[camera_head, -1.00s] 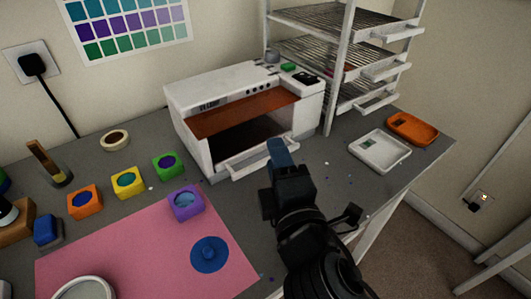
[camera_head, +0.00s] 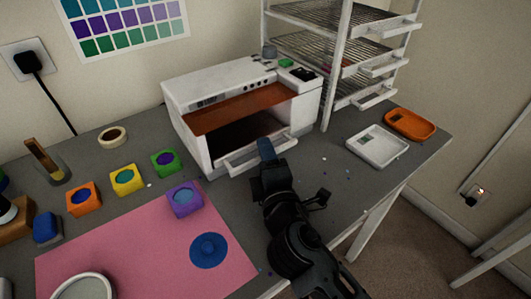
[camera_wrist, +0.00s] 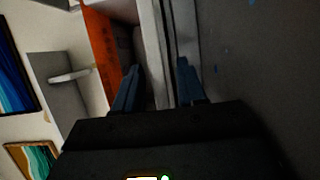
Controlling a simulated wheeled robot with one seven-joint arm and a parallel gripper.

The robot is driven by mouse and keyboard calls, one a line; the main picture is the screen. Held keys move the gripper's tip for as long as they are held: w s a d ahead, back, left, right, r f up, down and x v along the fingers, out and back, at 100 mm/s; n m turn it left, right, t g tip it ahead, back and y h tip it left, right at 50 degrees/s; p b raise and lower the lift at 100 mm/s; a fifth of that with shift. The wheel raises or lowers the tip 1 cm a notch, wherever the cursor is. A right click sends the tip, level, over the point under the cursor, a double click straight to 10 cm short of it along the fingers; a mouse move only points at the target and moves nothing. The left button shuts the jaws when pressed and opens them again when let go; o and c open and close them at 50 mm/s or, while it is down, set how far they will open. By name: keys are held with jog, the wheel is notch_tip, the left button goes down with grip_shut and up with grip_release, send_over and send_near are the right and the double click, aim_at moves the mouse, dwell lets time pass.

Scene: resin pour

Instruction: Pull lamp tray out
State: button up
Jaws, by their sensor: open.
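The curing lamp (camera_head: 215,88) is a white box with an orange front flap, standing at the back of the grey bench. Its white lamp tray (camera_head: 243,163) sits low in the front opening, with its pale front handle sticking out a little. My gripper (camera_head: 266,147) is at the right part of the tray's front. In the wrist view my gripper (camera_wrist: 158,68) is open, with one blue finger on each side of a pale bar of the tray front (camera_wrist: 157,45). I cannot tell whether either finger touches it. The orange flap (camera_wrist: 102,58) shows beside the left finger.
A wire drying rack (camera_head: 335,65) stands right of the lamp. A white tray (camera_head: 378,146) and an orange tray (camera_head: 410,125) lie on the right. A purple mould (camera_head: 184,199) stands on the pink mat (camera_head: 140,240).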

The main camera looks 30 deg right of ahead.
jog(key=shift+c, duration=0.2)
grip_shut()
dwell(0.5)
